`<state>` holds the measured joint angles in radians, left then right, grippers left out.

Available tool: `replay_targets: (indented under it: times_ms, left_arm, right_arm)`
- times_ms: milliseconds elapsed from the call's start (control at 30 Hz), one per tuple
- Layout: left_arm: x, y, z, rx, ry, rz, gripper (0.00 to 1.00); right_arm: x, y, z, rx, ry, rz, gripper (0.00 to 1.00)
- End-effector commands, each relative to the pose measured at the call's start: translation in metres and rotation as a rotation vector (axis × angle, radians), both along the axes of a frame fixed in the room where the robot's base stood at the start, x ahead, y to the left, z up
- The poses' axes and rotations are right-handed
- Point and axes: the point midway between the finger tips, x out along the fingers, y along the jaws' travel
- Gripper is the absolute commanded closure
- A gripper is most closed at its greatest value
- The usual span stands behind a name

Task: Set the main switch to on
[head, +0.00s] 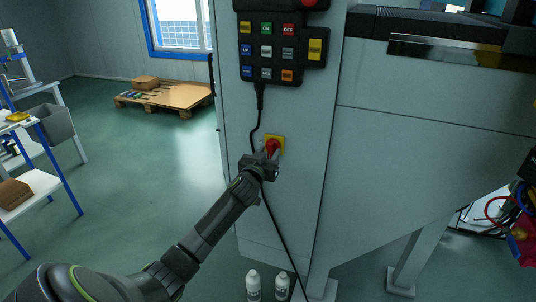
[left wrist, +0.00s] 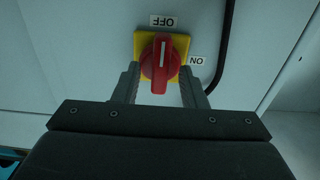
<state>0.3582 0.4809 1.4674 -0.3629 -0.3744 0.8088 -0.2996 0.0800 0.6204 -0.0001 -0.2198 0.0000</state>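The main switch is a red rotary knob (head: 272,147) on a yellow plate on the front of the grey cabinet. In the left wrist view the knob (left wrist: 160,66) has its white mark pointing at the OFF label (left wrist: 163,21). The ON label (left wrist: 197,61) is to the right of the plate; both labels appear upside down. My left gripper (head: 265,157) is at the switch. In the left wrist view its two fingers (left wrist: 159,80) stand on either side of the knob, apart from its narrow grip. My right gripper is not in view.
A button pendant (head: 275,48) hangs above the switch, and its black cable (head: 254,125) runs down beside it. Two white bottles (head: 253,284) stand below near the cabinet. A pallet (head: 170,97) and blue-framed shelving are to the left, with open floor between.

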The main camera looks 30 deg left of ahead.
Motion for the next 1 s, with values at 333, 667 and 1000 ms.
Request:
replay_targets:
  times_ms: [333,667,1000]
  left_arm:
    - [-0.0003,-0.0002,-0.0002,0.0,0.0,0.0,0.89]
    - [-0.0004,-0.0002,-0.0001,0.011,0.003,0.0,1.0]
    - [-0.0004,0.0,0.0006,0.163,0.04,0.0,1.0]
  right_arm:
    - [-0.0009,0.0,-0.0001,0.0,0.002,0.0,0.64]
    - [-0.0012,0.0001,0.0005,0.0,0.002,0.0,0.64]
    - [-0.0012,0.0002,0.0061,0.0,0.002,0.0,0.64]
